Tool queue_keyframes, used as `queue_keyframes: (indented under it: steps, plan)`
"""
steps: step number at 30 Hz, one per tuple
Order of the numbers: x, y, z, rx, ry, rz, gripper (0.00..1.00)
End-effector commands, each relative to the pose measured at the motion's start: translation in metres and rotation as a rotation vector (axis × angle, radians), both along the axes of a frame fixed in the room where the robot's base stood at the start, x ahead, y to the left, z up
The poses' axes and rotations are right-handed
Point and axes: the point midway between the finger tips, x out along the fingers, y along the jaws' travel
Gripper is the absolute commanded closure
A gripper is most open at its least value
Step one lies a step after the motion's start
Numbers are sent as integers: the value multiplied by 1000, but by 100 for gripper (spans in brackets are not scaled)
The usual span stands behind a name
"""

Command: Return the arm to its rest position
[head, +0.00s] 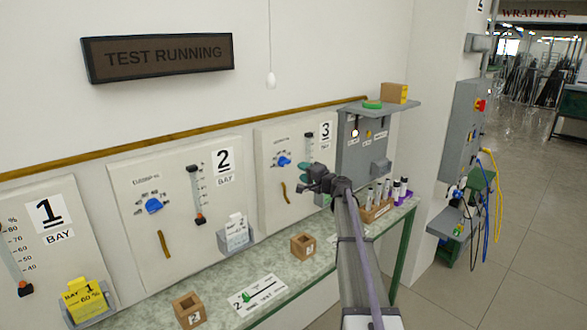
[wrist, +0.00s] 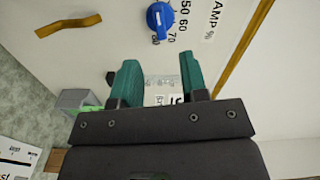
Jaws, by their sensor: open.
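My arm reaches from the bottom of the head view toward the bay 3 panel (head: 264,164). My gripper (head: 306,170) is in front of that panel, above the bench. In the wrist view my gripper (wrist: 160,85) has its two teal fingers apart, with nothing between them. A blue knob (wrist: 160,20) is on the panel beyond the fingers. It also shows in the head view (head: 284,161), just left of the gripper. I cannot tell the exact gap between the fingers and the panel.
A rack (head: 377,211) of several tubes stands right of my gripper, below a grey box (head: 362,150) on the wall. The floor (head: 480,280) at right is open.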

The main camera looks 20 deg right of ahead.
Motion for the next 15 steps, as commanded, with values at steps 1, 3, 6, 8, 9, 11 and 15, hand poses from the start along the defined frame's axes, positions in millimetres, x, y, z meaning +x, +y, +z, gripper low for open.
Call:
queue_keyframes:
  steps: [1,3,6,8,9,11,15]
  plan:
    - [-11,-2,0,0,0,0,60]
    - [-18,-5,0,0,0,0,60]
    - [-20,-6,0,0,0,1,60]
    - [-19,-6,0,0,0,1,60]
    - [-19,-6,0,0,0,1,60]
    - [-19,-6,0,0,0,1,60]
    - [-19,-6,0,0,0,1,60]
